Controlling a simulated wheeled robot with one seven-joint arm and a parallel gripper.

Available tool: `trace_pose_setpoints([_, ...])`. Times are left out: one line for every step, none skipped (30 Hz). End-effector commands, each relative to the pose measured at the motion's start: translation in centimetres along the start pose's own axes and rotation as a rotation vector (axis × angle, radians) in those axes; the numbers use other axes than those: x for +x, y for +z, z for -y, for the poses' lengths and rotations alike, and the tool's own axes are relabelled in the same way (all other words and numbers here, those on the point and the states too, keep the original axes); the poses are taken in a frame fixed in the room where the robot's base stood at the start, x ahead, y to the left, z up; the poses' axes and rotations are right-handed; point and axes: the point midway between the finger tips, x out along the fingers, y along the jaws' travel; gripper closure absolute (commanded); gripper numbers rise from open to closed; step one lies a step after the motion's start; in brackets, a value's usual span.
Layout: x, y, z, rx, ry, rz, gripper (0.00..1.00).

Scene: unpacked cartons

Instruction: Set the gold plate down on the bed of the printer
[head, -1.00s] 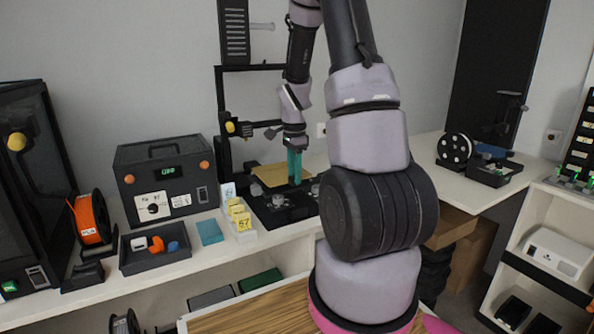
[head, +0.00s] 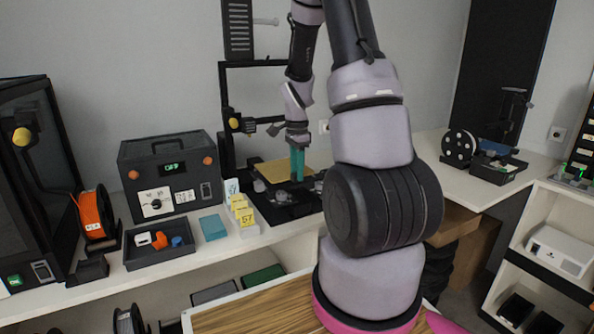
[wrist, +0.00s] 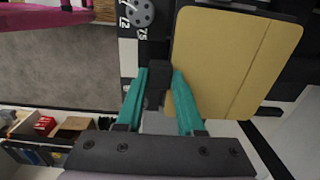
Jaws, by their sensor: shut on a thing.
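The gold plate (head: 285,171) is a flat square held by my gripper over the black printer (head: 227,110). In the wrist view the plate (wrist: 235,60) extends right of the fingers, with a black tab (wrist: 157,73) at its near edge. My gripper (head: 297,176), with teal fingers, is shut on that tab; it also shows in the wrist view (wrist: 160,80). The plate looks roughly level. The printer's dark base (head: 283,212) shows below it, but the bed is mostly hidden, and I cannot tell how large the gap is.
A white holder with yellow tags (head: 243,213) stands just left of the printer base. The printer's upright and crossbar are close behind my gripper.

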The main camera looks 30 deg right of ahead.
Motion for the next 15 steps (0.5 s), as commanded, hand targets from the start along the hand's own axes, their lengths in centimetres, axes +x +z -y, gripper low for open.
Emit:
trace_pose_setpoints([-0.02,0.0,0.02,0.0,-0.001,0.0,1.0])
trace_pose_setpoints([-0.01,0.0,0.02,0.0,-0.001,0.0,1.0])
trace_pose_setpoints([0.0,0.0,0.02,0.0,0.0,0.0,1.0])
trace_pose_setpoints([0.02,0.0,0.02,0.0,0.0,0.0,1.0])
trace_pose_setpoints([0.05,0.01,0.02,-0.001,0.0,0.0,1.0])
trace_pose_setpoints([0.1,0.01,0.02,-0.001,0.0,0.0,1.0])
trace_pose_setpoints([0.16,0.01,0.01,0.0,0.0,0.0,1.0])
trace_pose_setpoints([0.22,0.02,0.01,0.0,0.0,0.0,1.0])
trace_pose_setpoints([0.33,0.02,0.01,0.0,0.0,0.0,1.0])
trace_pose_setpoints([0.42,0.02,0.01,0.0,0.0,0.0,1.0])
trace_pose_setpoints([0.51,0.03,0.0,0.0,0.001,0.001,1.0])
trace_pose_setpoints([0.64,0.03,-0.01,0.0,0.001,0.001,1.0])
trace_pose_setpoints([0.74,0.03,-0.01,0.0,0.001,0.001,1.0])
trace_pose_setpoints([0.84,0.03,-0.01,0.0,0.001,0.001,1.0])
trace_pose_setpoints([0.96,0.03,0.0,0.0,0.001,0.001,1.0])
